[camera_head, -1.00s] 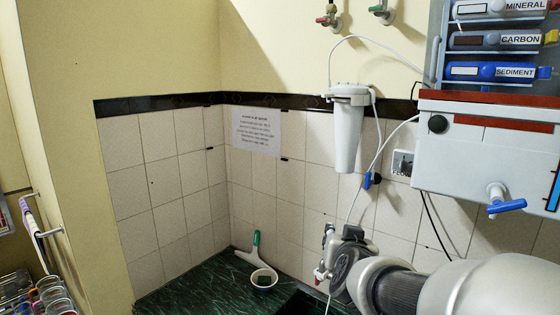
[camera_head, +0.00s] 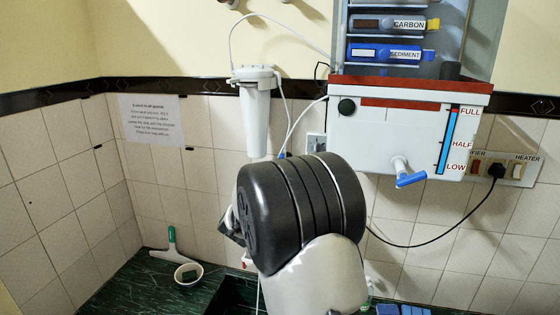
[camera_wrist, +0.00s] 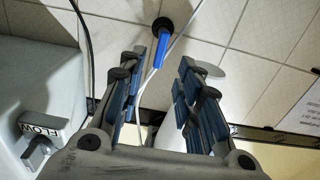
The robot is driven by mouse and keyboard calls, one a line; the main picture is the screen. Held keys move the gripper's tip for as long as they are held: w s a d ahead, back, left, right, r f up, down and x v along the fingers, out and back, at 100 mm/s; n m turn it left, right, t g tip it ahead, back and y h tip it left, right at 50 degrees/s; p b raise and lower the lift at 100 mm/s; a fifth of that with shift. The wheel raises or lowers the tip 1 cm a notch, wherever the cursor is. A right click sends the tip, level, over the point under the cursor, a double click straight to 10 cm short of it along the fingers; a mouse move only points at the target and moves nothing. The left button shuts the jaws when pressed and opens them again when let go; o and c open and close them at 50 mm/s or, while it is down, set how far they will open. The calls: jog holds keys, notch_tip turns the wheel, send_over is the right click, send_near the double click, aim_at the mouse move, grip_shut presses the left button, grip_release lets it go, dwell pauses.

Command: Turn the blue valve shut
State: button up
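In the wrist view a blue lever (camera_wrist: 173,47) hangs from a round black mount on the tiled wall; this looks like the blue valve. Its free end shows in the gap between the fingers of my gripper (camera_wrist: 160,66), which is open. I cannot tell whether they touch it. In the head view only a small blue bit of the wall valve (camera_head: 282,155) shows beside the filter, above my dark arm joint. That joint hides most of my gripper. A separate blue-handled tap (camera_head: 410,179) sits on the white tank's front.
The white filter cylinder (camera_head: 257,120) hangs on the wall with thin white tubes. The white tank (camera_head: 385,140) stands to its right. A FLOW switch box (camera_wrist: 40,130) is at left in the wrist view. A bowl (camera_head: 188,274) sits on the green counter.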

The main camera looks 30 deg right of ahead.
jog(key=x, duration=0.9)
jog(key=shift+p, duration=0.4)
jog(key=shift+c, duration=0.4)
grip_shut()
